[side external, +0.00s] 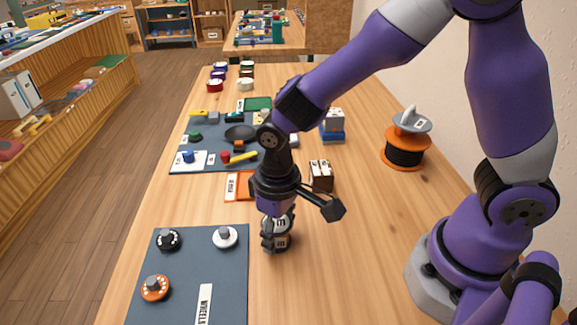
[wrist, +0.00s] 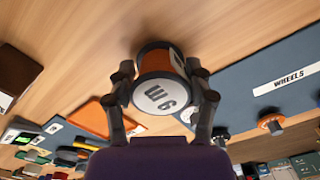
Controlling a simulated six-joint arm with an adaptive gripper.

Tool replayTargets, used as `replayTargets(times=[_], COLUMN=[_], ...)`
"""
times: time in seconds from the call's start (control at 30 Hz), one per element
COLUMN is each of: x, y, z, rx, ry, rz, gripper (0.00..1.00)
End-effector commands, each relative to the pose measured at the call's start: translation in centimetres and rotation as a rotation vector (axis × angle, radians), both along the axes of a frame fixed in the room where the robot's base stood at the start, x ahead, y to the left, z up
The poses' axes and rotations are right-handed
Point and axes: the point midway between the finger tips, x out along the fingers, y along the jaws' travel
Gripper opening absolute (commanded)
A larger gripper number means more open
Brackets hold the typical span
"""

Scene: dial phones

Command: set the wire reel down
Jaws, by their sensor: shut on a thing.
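My gripper (side external: 278,235) points down over the bare wood table, just right of the blue-grey wheels mat. The wrist view also shows my gripper (wrist: 162,74), its fingers on both sides of a small wire reel. The wire reel (wrist: 158,98) has an orange winding, dark rims and a pale end face with a printed label. My gripper is shut on it. In the side view the reel is mostly hidden by the fingers, with pale labelled patches showing. It is at or close above the table; I cannot tell whether it touches.
The wheels mat (side external: 176,292) holds several dials. An orange tray (side external: 240,187) and a brown box (side external: 321,175) lie behind the gripper. A large orange-rimmed spool (side external: 404,150) stands at the right. Bare table (side external: 330,270) lies right of the gripper.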

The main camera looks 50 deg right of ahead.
Motion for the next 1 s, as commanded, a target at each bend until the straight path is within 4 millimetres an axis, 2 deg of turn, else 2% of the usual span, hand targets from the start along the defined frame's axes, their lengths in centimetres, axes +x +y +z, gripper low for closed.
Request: replayTargets(times=[0.07, 0.1, 0.13, 0.5, 0.63, 0.77, 1.0], x=[0.0, 0.0, 0.0, 0.0, 0.1, 0.1, 0.1], y=[0.0, 0.0, 0.0, 0.0, 0.0, 0.1, 0.1], z=[-0.3, -0.2, -0.2, -0.2, 0.5, 2.8, 8.4], rx=[0.0, 0.0, 0.0, 0.0, 0.002, 0.002, 0.002], ry=[0.002, 0.001, 0.001, 0.001, -0.003, -0.007, -0.007], rz=[0.0, 0.0, 0.0, 0.0, 0.0, 0.0, 0.0], gripper=[0.17, 0.81, 0.91, 0.91, 0.91, 0.91, 0.91])
